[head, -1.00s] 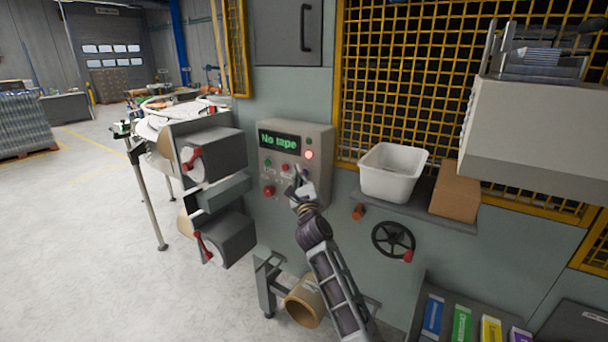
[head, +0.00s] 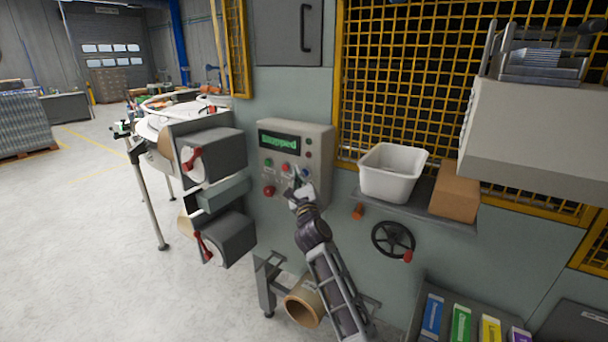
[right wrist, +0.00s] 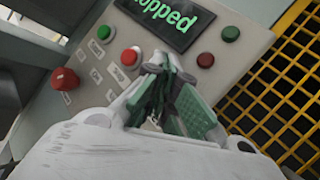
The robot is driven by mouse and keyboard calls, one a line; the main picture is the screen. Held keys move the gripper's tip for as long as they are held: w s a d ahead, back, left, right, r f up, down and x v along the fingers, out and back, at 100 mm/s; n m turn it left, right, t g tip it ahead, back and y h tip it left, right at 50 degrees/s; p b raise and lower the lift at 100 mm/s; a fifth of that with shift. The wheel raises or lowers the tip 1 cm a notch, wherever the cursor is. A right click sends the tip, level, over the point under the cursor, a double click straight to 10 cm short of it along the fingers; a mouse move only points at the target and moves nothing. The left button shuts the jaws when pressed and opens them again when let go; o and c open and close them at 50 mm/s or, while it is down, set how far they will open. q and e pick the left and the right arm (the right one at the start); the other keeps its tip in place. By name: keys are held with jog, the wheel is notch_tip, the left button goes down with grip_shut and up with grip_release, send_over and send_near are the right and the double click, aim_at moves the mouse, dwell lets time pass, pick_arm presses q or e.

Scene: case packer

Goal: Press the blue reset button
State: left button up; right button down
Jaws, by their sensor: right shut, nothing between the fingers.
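The grey control panel (head: 318,150) has a display (head: 279,141) that reads "Stopped" in green. In the right wrist view the gripper (right wrist: 164,62) covers the place right of the red button (right wrist: 130,55), and the blue button is hidden. My left gripper is not in view.
A green button (head: 268,161) and a red mushroom button (head: 269,190) are on the same panel. Tape heads with red levers (head: 193,158) stand to the left. A white bin (head: 392,173) and a brown box (head: 455,191) sit on a shelf to the right, above a handwheel (head: 393,240).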

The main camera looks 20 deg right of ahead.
jog(key=shift+s+a, duration=0.35)
jog(key=shift+a, duration=0.05)
jog(key=shift+a, duration=0.1)
jog(key=s+a, duration=0.1)
jog(key=a, duration=0.1)
jog(key=s+a, duration=0.1)
jog(key=s, duration=0.1)
jog(key=shift+a, duration=0.4)
dwell(0.5)
dwell(0.7)
